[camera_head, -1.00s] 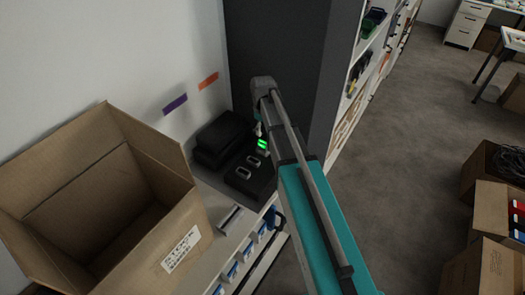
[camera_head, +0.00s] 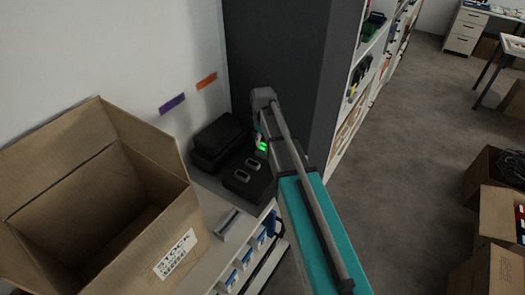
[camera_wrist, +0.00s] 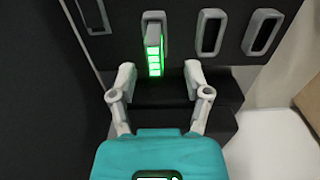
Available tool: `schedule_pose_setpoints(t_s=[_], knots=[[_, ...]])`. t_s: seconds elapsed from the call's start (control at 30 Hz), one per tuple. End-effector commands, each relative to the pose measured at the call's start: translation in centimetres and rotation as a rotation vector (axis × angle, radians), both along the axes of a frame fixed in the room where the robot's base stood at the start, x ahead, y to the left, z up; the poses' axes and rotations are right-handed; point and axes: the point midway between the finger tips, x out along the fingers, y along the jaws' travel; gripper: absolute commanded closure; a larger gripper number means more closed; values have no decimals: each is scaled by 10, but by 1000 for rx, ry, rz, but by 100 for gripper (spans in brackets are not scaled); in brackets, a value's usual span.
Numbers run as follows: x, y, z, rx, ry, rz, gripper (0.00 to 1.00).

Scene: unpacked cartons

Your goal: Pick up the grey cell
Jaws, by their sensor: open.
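The grey cell (camera_wrist: 154,58) has a grey top and bright green lit bars. It stands in a slot of a dark charging block (camera_wrist: 184,38) in the wrist view. In the head view its green light (camera_head: 261,147) shows at the block's far end, partly hidden by my arm. My gripper (camera_wrist: 159,70) is open and empty, its pale fingers to the left and right of the cell's lower end with gaps on both sides. I cannot tell whether the fingertips are level with the cell.
Empty grey-rimmed slots (camera_wrist: 211,32) lie right of the cell. A black case (camera_head: 220,141) lies beside the block. A large open carton (camera_head: 95,200) stands on the shelf at left. A tall dark panel (camera_head: 275,60) rises close behind my arm.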

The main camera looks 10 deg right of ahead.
Motion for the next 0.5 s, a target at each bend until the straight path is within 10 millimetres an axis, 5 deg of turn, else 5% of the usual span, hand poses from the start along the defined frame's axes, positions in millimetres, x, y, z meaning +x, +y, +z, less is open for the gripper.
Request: schedule_pose_setpoints(t_s=[0.5], knots=[[4, -1, -16, 0, 0, 0, 37]])
